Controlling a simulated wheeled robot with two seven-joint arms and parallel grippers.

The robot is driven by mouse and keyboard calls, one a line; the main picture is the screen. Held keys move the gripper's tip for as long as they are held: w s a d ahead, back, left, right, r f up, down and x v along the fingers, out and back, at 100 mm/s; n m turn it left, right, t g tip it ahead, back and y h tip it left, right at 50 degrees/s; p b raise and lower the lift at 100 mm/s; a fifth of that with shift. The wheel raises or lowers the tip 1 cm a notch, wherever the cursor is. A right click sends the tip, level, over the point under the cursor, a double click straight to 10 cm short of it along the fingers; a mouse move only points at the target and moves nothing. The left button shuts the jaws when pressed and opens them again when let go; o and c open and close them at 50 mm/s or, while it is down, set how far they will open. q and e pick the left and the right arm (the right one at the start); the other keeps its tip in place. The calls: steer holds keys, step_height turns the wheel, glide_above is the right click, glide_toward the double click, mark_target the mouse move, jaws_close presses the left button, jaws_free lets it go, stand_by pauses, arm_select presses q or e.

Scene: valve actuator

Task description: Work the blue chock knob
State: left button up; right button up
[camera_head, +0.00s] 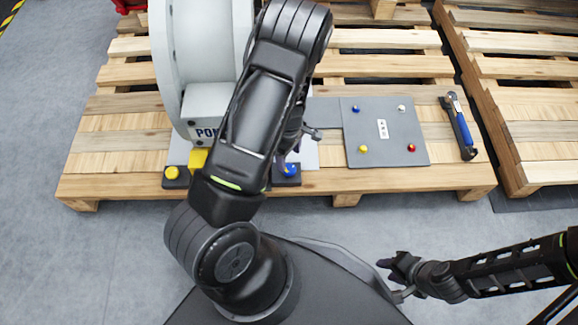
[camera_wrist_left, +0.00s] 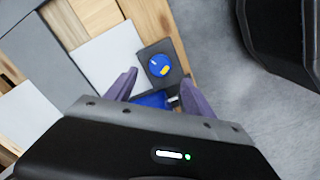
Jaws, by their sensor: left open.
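The blue chock knob (camera_head: 290,169) sits on a dark square base near the front edge of the pallet. In the left wrist view the round blue knob (camera_wrist_left: 159,65) shows a yellow mark on its face. My left gripper (camera_wrist_left: 158,77) is open, its two purple fingers on either side of the view of the knob and apart from it. In the head view my left gripper (camera_head: 288,150) is partly hidden by my arm, just above the knob. A blue block (camera_wrist_left: 152,99) shows between the fingers. My right gripper (camera_head: 398,271) is low right, its jaws unclear.
A yellow knob (camera_head: 172,173) and a yellow block (camera_head: 198,159) lie left of my arm. A grey panel (camera_head: 385,132) with several small coloured knobs is to the right, beside a blue-handled tool (camera_head: 459,126). A large white round body (camera_head: 200,60) stands behind. Another pallet (camera_head: 530,110) is far right.

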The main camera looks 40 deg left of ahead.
mark_target(289, 168)
arm_select(q)
step_height(289, 168, down, 7)
steer(key=b, duration=0.2)
steer(key=shift+r+b, duration=0.1)
steer(key=shift+b, duration=0.25)
steer(key=shift+c, duration=0.5)
jaws_close()
